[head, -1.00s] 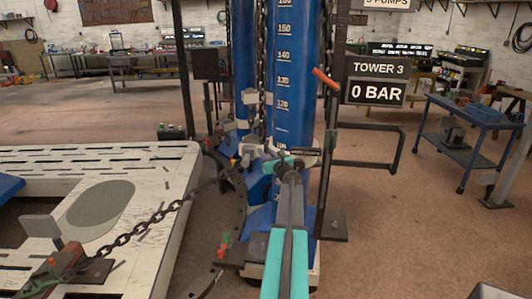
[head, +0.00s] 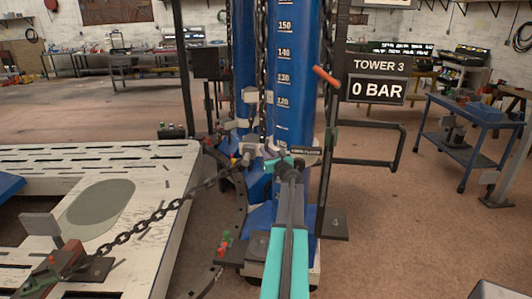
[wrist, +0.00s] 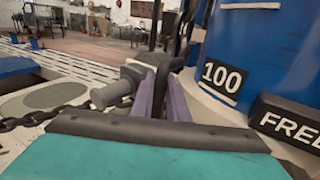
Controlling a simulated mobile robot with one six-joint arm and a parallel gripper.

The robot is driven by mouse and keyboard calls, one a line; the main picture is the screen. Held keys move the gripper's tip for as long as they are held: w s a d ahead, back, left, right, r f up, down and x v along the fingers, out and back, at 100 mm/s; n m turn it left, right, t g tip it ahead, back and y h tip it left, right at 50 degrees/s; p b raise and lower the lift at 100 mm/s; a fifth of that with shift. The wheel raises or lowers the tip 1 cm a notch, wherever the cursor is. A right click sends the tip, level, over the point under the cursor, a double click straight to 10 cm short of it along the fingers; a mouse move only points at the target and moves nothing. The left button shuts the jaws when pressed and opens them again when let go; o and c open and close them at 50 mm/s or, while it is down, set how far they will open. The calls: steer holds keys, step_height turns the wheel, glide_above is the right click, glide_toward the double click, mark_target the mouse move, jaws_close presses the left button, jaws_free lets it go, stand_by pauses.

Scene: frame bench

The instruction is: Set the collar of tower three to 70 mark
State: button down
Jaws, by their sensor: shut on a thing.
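The blue column of tower three (head: 295,75) stands in the middle of the head view, with white marks falling from 150 through 140, 130 and 120. The pale collar (wrist: 222,108) wraps around it low down in the wrist view. The 100 mark (wrist: 221,77) sits just above the collar. A dark plate reading "FREE" (wrist: 290,122) is at the collar's right. In the head view my gripper (head: 287,164) reaches the collar's front; my arm hides part of the column below.
A sign (head: 378,78) reads "TOWER 3, 0 BAR". A black rail (head: 370,165) stands right of the tower. A slotted white bench (head: 160,165) with a chain (head: 165,218) lies at left. A blue cart (head: 470,120) stands at right, with open floor before it.

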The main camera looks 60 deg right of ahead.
step_height(320, 180, down, 29)
steer(key=b, duration=2.1)
steer(key=shift+f+b, duration=0.15)
steer(key=shift+b, duration=0.25)
steer(key=c, duration=2)
jaws_free()
steer(key=v, duration=1.3)
steer(key=shift+s+a, duration=0.2)
steer(key=shift+s, duration=0.15)
